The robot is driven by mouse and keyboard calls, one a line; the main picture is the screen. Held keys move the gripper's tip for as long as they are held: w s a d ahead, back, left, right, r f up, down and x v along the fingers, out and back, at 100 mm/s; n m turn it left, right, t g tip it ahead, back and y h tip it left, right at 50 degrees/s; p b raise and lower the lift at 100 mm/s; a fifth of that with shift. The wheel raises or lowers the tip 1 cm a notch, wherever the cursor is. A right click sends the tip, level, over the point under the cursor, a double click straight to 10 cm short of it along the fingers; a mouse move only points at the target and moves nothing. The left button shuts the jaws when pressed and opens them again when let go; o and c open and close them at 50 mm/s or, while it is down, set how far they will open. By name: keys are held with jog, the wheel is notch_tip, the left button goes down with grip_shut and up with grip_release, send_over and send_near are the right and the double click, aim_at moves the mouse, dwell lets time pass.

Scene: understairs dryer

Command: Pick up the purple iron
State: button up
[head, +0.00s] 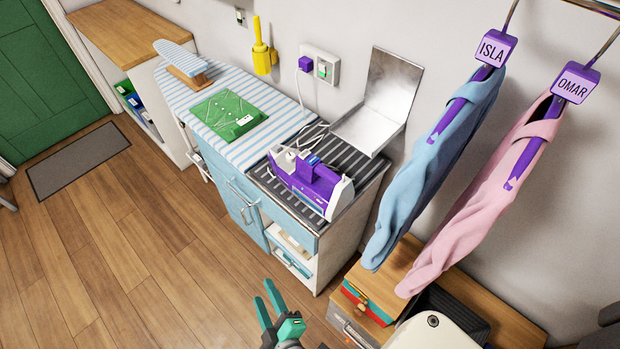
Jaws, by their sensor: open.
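The purple iron (312,180), purple and white with a blue part on top, rests on the dark ribbed mat (345,157) at the right end of the light-blue cabinet. A white cord runs from near it up to the purple plug (305,64) in the wall socket. My gripper (267,303), with green fingers, is at the bottom centre of the head view. It is open and empty, in front of the cabinet and apart from the iron. The iron's underside is hidden.
A metal plate (388,90) stands behind the iron. A blue garment (430,165) and a pink garment (487,205) hang at the right. Open floor (130,240) lies left.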

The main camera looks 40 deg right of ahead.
jog(key=w+d+r+h, duration=0.1)
jog(key=w+d+h, duration=0.2)
jog(key=w+d, duration=0.3)
jog(key=m+g+h, duration=0.5)
jog(key=g+h, duration=0.5)
jog(key=h, duration=0.1)
send_near(319, 173)
jog(key=d, duration=0.2)
jog(key=w+d, duration=0.1)
jog(key=d, duration=0.1)
jog(key=shift+w+f, duration=0.25)
jog(key=shift+s+d+r+g, duration=0.2)
jog(key=shift+g, duration=0.1)
jog(key=d, duration=0.3)
jog(key=w+d, duration=0.1)
jog(key=d, duration=0.1)
jog(key=shift+d, duration=0.2)
jog(key=shift+w+d+f, duration=0.1)
jog(key=shift+w+d, duration=0.1)
jog(key=shift+d, duration=1.1)
jog(key=shift+w+d+f, duration=0.15)
jog(key=shift+w+d, duration=0.05)
jog(key=shift+d, duration=1.05)
jog(key=shift+c, duration=0.4)
